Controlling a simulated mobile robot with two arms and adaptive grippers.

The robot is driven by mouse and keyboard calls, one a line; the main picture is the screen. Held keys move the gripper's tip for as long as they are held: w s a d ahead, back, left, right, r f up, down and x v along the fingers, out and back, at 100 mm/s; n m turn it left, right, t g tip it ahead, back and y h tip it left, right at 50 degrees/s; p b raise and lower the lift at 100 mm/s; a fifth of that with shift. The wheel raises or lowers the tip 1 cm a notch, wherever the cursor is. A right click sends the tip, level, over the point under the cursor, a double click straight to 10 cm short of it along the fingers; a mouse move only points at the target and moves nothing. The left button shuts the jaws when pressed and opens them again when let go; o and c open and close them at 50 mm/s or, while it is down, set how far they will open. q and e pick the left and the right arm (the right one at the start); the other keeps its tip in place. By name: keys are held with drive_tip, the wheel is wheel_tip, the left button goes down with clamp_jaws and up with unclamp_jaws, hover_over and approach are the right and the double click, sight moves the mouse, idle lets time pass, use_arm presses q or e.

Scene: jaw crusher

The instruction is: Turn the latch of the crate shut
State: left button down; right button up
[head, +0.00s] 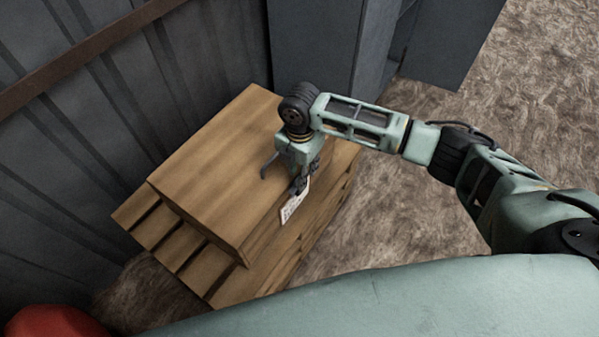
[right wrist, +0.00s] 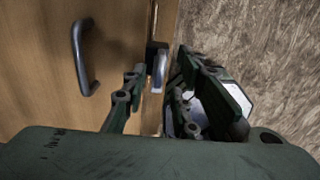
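The wooden crate (head: 215,165) sits with its flat lid up beside the wall. Its latch (right wrist: 160,68), a grey metal piece on a dark mount, is at the lid's edge in the right wrist view. My right gripper (right wrist: 163,88) is open, its fingers on either side of the latch; I cannot tell whether they touch it. In the head view my right gripper (head: 303,180) points down over the crate's right edge and hides the latch. A grey handle (right wrist: 83,57) stands on the lid left of the fingers. My left gripper is not in view.
The crate rests on wooden slats (head: 175,245). A white label (head: 293,203) shows at its side below my gripper. A corrugated metal wall (head: 90,130) stands at left and a grey cabinet (head: 320,45) behind. Rough brown ground (head: 520,90) is clear at right.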

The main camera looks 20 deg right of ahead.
drive_tip(key=shift+f, duration=0.9)
drive_tip(key=shift+c, duration=0.7)
clamp_jaws()
